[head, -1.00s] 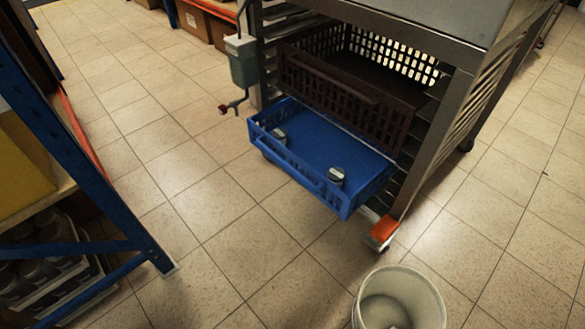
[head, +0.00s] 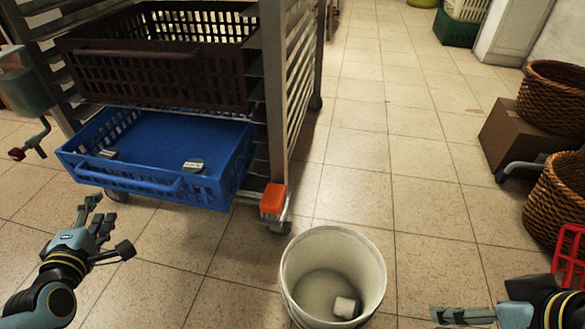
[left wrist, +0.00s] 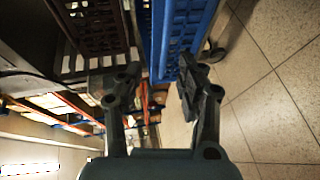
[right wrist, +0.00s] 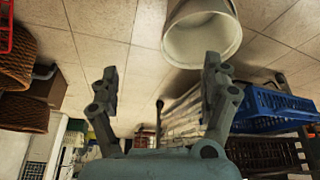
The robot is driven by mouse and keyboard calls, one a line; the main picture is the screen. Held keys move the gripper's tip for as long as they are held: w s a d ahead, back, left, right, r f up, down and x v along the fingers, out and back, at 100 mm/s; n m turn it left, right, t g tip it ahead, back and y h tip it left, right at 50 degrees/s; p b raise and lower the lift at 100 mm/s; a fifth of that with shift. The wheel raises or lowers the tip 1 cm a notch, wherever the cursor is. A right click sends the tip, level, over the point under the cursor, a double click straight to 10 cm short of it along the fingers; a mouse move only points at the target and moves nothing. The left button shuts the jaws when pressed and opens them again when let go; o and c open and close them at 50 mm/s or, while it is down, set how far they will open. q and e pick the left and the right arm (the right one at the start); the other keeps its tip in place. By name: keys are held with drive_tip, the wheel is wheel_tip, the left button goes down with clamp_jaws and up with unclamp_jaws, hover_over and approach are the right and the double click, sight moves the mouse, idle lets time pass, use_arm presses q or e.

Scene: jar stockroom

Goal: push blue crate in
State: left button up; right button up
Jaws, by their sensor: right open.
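The blue crate (head: 215,193) sits low in the metal rack and sticks out of its front, under a dark brown crate (head: 165,75). Two small grey-lidded jars (head: 193,166) (head: 108,154) stand in it. The crate also shows in the left wrist view (left wrist: 172,45) and the right wrist view (right wrist: 268,103). My left gripper (head: 108,228) is open and empty, in front of the crate's left part and apart from it in the head view. My right gripper (right wrist: 160,85) is open and empty; in the head view it is partly cut off at the lower right.
A white bucket (head: 375,262) with a pale block inside stands on the floor right of the crate. The rack's post (head: 273,100) has an orange foot piece (head: 273,199). Wicker baskets (head: 552,100) and a cardboard box (head: 510,138) stand at the right. The middle aisle floor is clear.

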sight(121, 182)
use_arm(q)
drive_tip(key=shift+t, duration=0.3)
drive_tip(key=shift+f+b+x, duration=0.3)
drive_tip(key=shift+b+x, duration=0.9)
drive_tip(key=shift+x, duration=1.15)
drive_tip(key=shift+f+b+x, duration=0.3)
drive_tip(key=shift+b+x, duration=0.85)
drive_tip(key=shift+x, duration=1.2)
drive_tip(key=shift+f+b+x, duration=0.3)
drive_tip(key=shift+b+x, duration=0.9)
drive_tip(key=shift+x, duration=1.15)
use_arm(e)
wheel_tip(121, 182, down, 10)
drive_tip(key=s+t, duration=0.1)
drive_tip(key=t, duration=0.4)
drive_tip(key=shift+a, duration=0.3)
use_arm(q)
drive_tip(key=shift+s, duration=0.2)
drive_tip(key=shift+c, duration=0.3)
use_arm(e)
drive_tip(key=shift+r, duration=0.1)
use_arm(q)
clamp_jaws()
